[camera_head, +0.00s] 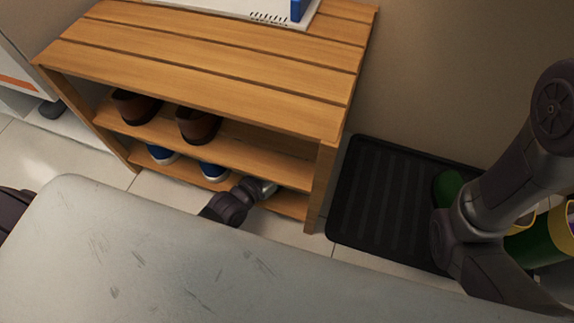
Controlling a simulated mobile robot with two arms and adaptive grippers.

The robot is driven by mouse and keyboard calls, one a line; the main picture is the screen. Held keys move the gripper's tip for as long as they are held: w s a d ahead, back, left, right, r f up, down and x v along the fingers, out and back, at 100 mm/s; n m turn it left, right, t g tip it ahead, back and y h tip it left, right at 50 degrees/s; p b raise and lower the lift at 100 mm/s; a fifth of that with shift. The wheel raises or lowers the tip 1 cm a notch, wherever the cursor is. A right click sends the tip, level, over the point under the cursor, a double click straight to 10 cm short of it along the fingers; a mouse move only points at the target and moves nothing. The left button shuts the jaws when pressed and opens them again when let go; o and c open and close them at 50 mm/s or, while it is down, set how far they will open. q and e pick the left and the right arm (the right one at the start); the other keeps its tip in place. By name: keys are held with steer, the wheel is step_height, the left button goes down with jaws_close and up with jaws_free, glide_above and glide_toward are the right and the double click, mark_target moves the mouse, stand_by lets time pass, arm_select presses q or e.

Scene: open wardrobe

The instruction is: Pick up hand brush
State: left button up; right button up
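I cannot make out a hand brush for certain. A dark jointed part of mine, apparently the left arm's wrist and gripper (262,188), reaches from lower left to the bottom shelf of the wooden shoe rack (215,70), at its right end. Its tip is small and pale there, and I cannot tell whether the fingers are open or hold anything. My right arm comes in from the right over the black mat; its gripper is out of view, below the picture or behind my grey body.
Brown shoes (198,124) stand on the rack's middle shelf, blue-and-white shoes (213,170) below. A white flat item (230,8) with a blue part lies on top. The black ridged mat (375,200) is beside the rack; green-and-yellow boots (548,245) are partly hidden by my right arm.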

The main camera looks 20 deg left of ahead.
arm_select(q)
jaws_close()
steer(key=shift+r, duration=0.1)
